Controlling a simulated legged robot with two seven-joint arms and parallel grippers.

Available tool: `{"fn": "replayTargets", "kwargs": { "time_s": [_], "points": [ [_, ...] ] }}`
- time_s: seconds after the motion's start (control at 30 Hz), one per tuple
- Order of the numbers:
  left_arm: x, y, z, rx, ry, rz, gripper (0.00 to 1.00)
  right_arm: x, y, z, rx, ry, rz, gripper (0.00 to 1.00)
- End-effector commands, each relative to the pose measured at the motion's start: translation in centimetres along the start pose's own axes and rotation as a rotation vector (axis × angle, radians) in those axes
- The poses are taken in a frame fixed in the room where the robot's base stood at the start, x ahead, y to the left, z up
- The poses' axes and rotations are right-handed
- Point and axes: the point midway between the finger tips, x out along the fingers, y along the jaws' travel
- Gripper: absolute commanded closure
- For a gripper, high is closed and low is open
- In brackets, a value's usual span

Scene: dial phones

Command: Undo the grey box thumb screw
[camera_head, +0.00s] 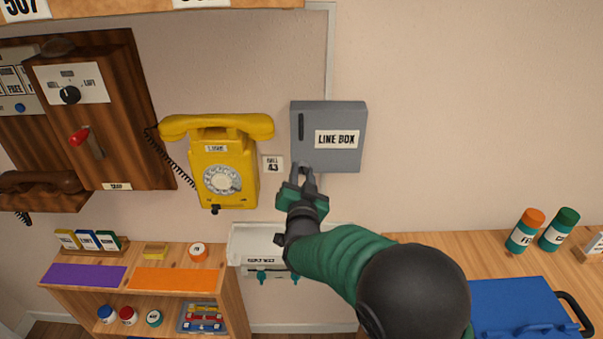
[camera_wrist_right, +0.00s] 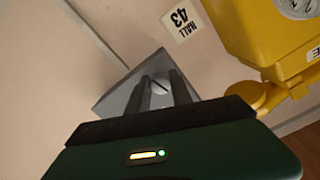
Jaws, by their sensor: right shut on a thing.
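The grey box (camera_head: 348,116), labelled LINE BOX, hangs shut on the wall right of the yellow phone. My right gripper (camera_head: 307,172) is at its lower left corner, with the fingers shut on the thumb screw, which is mostly hidden between them. In the right wrist view the grey box (camera_wrist_right: 128,72) is behind the fingers, and a small pale bit of the thumb screw (camera_wrist_right: 159,84) shows between the fingertips (camera_wrist_right: 160,86). My left gripper is in neither view.
The yellow dial phone (camera_head: 228,160) hangs just left of the box, with a HALL 43 tag (camera_head: 273,163) between them. A blue case (camera_head: 515,305) and two bottles (camera_head: 525,230) stand on the right counter. The wall right of the box is clear.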

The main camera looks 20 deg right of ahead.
Motion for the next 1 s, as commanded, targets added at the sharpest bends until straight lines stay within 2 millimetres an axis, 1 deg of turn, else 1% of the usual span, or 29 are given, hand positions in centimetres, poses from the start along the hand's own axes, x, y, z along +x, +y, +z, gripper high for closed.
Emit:
{"fn": "replayTargets", "kwargs": {
  "time_s": [0.03,0.07,0.1,0.23,0.53,0.67,0.77,1.0],
  "points": [
    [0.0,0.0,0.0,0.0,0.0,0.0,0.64,0.1,0.0,-0.5,0.003,0.01,0.0,1.0],
    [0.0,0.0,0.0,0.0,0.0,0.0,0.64,0.1,0.0,-0.5,0.003,0.011,0.0,1.0],
    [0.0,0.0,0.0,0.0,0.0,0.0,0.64,0.1,0.0,-0.5,0.003,0.011,0.0,0.7],
    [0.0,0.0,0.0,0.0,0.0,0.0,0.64,0.1,0.0,-0.4,0.003,0.008,0.0,0.53],
    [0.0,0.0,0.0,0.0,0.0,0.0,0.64,0.0,0.0,-0.2,0.003,0.005,0.0,0.52],
    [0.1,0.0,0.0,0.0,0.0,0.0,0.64,-1.2,-0.1,-0.2,0.004,0.004,-0.002,0.52],
    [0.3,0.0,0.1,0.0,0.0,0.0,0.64,-3.5,-0.1,-0.1,0.004,0.003,-0.002,0.52],
    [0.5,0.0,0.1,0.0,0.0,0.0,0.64,-10.6,-0.1,-0.1,0.004,0.004,-0.004,0.52]
  ]
}}
